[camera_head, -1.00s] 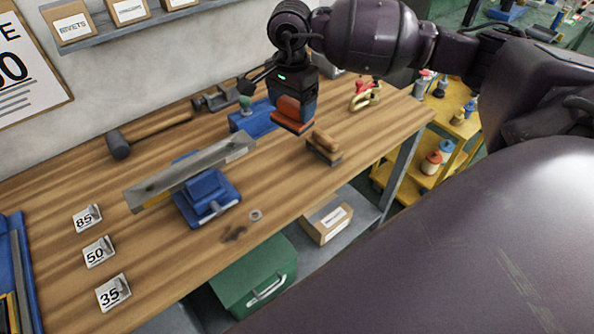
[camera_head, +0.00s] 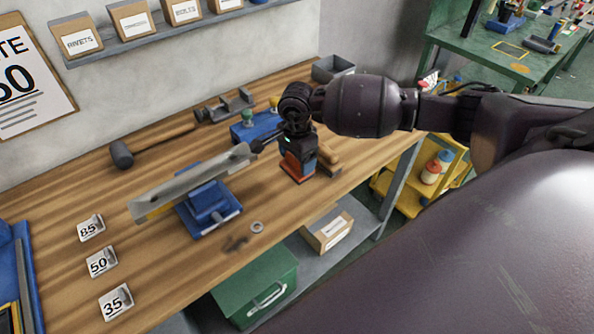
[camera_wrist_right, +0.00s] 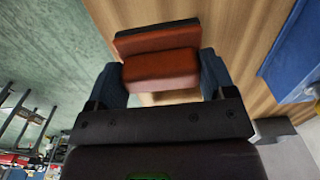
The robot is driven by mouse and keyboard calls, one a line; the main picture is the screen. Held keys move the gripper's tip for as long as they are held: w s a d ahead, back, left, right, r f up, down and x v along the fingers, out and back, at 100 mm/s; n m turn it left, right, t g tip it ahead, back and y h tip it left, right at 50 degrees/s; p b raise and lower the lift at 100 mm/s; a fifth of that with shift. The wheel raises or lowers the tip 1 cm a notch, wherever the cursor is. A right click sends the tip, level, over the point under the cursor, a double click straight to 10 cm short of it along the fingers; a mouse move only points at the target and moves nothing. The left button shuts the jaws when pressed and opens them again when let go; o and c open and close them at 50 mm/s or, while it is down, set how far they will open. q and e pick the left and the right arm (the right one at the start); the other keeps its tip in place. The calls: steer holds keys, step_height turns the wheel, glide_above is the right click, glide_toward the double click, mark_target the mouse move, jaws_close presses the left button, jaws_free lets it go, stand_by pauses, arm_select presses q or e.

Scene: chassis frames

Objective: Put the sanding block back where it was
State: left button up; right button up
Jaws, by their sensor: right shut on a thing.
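The sanding block, a red-brown block with a darker base, is between the fingers of my right gripper (camera_head: 299,172). In the right wrist view the block (camera_wrist_right: 160,68) fills the space between the blue fingertips, which are shut on its two sides. In the head view the block hangs over the wooden workbench (camera_head: 275,200), to the right of the blue vise; its gap to the bench top is hard to tell. A wooden-handled brush (camera_head: 328,158) is partly hidden behind the gripper. My left gripper is out of view.
A blue vise (camera_head: 209,208) holds a long grey metal piece (camera_head: 195,180) pointing towards the gripper. A metal ring (camera_head: 257,227) lies near the front edge. A mallet (camera_head: 122,153) and a blue stand (camera_head: 250,128) are behind. Bare bench lies between the vise and gripper.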

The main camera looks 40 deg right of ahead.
mark_target(297, 173)
steer(key=shift+f, duration=2.75)
steer(key=shift+f, duration=0.1)
steer(key=o, duration=0.9)
